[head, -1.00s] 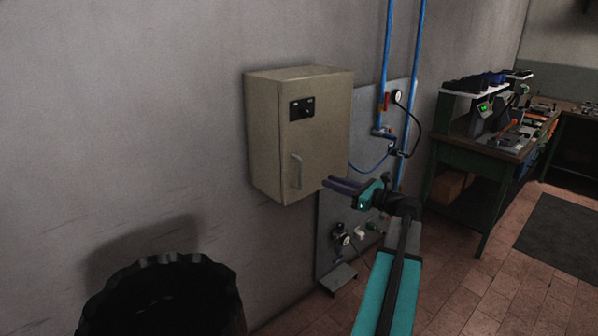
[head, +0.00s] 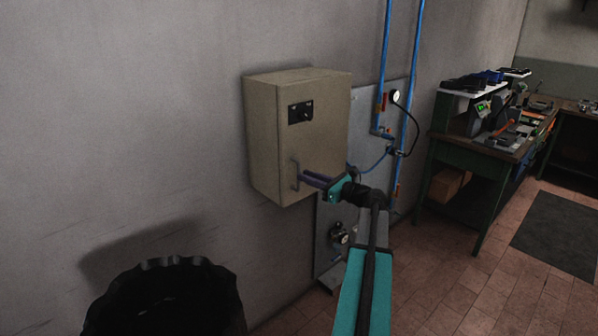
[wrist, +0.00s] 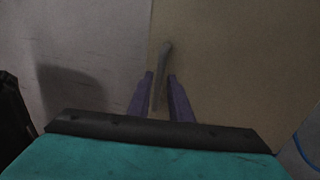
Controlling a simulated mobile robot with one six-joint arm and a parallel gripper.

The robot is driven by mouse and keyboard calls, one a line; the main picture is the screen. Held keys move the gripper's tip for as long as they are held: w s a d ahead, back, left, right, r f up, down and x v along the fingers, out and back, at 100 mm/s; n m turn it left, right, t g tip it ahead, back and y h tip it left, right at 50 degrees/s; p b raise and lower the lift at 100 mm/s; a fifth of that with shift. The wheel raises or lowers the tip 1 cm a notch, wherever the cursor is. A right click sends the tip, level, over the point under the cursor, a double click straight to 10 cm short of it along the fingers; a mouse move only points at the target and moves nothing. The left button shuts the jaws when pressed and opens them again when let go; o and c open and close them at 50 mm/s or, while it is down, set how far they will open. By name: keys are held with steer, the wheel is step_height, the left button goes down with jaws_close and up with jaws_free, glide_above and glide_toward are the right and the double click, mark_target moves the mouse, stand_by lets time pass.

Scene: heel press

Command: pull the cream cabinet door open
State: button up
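The cream cabinet (head: 262,140) hangs on the wall in the head view, and its door (head: 325,135) is shut. A slim upright handle (head: 295,172) is at the door's lower left. In the wrist view the handle (wrist: 165,52) stands out from the door face (wrist: 235,75). My gripper (head: 302,181) is at the handle, reaching in from the right. In the wrist view its purple fingers (wrist: 160,76) stand apart, one on each side of the handle's lower part. They look open, with narrow gaps beside the handle.
A black bin (head: 165,300) stands on the floor at lower left. Blue pipes (head: 385,70) and a gauge (head: 395,96) are on a grey panel right of the cabinet. A workbench (head: 490,145) is farther right. Open floor lies between.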

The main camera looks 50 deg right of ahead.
mark_target(299, 188)
steer(key=shift+w+a+p, duration=0.15)
steer(key=shift+w+p, duration=0.15)
steer(key=shift+w, duration=0.75)
steer(key=shift+w+a+p, duration=0.1)
steer(key=shift+w+p, duration=0.15)
steer(key=shift+w, duration=0.8)
steer(key=shift+c, duration=0.5)
jaws_close()
